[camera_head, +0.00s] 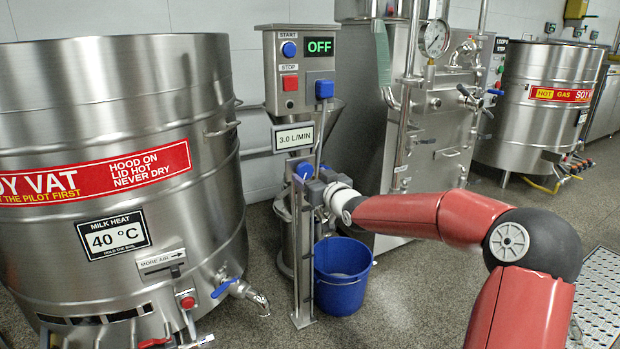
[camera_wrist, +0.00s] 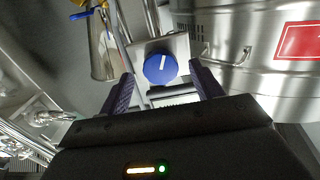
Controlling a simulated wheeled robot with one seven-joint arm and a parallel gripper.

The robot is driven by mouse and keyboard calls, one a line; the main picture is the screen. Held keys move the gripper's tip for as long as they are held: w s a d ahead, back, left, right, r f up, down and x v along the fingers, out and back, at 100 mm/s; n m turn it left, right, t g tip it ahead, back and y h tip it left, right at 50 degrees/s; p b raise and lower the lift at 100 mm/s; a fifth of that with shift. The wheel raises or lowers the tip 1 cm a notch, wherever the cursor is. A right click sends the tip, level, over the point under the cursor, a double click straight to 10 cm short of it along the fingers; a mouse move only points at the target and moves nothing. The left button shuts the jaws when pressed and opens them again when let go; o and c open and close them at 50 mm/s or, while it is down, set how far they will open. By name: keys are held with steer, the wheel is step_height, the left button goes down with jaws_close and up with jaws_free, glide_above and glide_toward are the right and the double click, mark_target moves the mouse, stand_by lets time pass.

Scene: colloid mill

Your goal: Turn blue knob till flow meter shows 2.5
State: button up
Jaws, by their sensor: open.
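The blue knob (camera_head: 305,171) sits on the mill's stand, just below the flow meter. The flow meter (camera_head: 293,137) reads 3.0 L/MIN in the head view. My gripper (camera_head: 316,187) is at the knob's right side in the head view. In the wrist view the blue knob (camera_wrist: 160,68) shows a white pointer line and lies ahead, between the two open fingers of my gripper (camera_wrist: 163,88). The fingers look apart from the knob, with nothing held. The flow meter's face is not readable in the wrist view.
Above the meter, a control box (camera_head: 300,70) shows OFF, with a blue start button and red stop button. A blue bucket (camera_head: 342,274) stands on the floor below my gripper. A large steel soy vat (camera_head: 120,150) stands close on the left.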

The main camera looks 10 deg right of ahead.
steer(key=shift+x, duration=0.8)
steer(key=c, duration=1)
steer(key=m+p, duration=0.2)
steer(key=m, duration=0.1)
steer(key=shift+r, duration=0.15)
steer(key=m, duration=0.2)
steer(key=shift+m+p, duration=0.3)
steer(key=shift+p, duration=0.05)
steer(key=o, duration=1)
steer(key=shift+f, duration=0.2)
